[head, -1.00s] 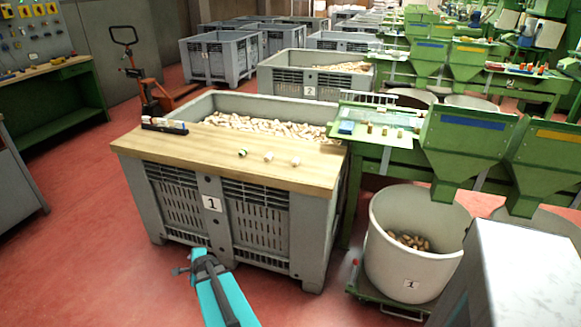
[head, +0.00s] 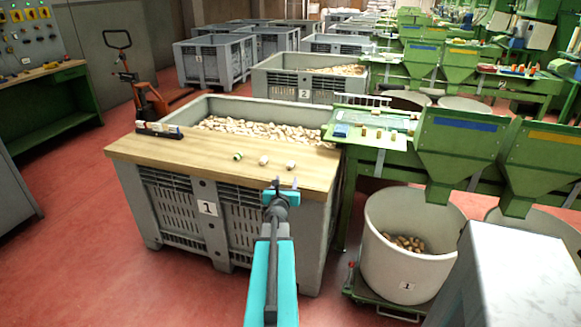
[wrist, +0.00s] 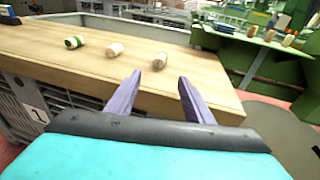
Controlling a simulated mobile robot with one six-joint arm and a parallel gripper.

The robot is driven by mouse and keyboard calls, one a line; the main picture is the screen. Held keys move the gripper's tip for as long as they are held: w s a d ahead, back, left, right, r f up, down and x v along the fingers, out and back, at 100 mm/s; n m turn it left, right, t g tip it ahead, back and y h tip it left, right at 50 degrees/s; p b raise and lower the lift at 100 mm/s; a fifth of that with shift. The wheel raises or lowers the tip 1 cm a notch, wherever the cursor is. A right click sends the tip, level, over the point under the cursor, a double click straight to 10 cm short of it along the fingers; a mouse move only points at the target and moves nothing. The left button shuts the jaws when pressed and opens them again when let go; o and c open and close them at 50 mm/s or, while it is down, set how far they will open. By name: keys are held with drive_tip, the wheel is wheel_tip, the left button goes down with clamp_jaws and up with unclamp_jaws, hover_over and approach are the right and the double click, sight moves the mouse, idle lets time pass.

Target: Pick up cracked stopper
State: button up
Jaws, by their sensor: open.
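Three cork stoppers lie in a row on the wooden board. The left one (head: 238,156) has a green band, and shows in the wrist view (wrist: 75,42). The middle one (head: 263,160) is plain and pale, also in the wrist view (wrist: 115,49). The right one (head: 290,165) is pale with a darker end, also in the wrist view (wrist: 160,60). I cannot tell from these frames which is cracked. My gripper (head: 281,182) is open and empty near the board's front edge. In the wrist view its fingers (wrist: 157,83) point toward the right stopper, apart from it.
The wooden board (head: 200,163) lies across the front of grey crate 1 (head: 208,107), which holds many stoppers. A dark rack (head: 158,130) stands at the board's left. Green machinery (head: 455,150) and a round bin (head: 410,270) stand to the right. The board around the stoppers is clear.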

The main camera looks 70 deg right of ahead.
drive_tip(key=shift+d, duration=0.1)
idle(0.3)
drive_tip(key=p, duration=0.1)
approach(290, 167)
drive_tip(key=shift+x, duration=2.25)
drive_tip(key=shift+d, duration=0.1)
drive_tip(key=shift+p+x, duration=1.05)
drive_tip(key=shift+x, duration=1.45)
drive_tip(key=c, duration=1.1)
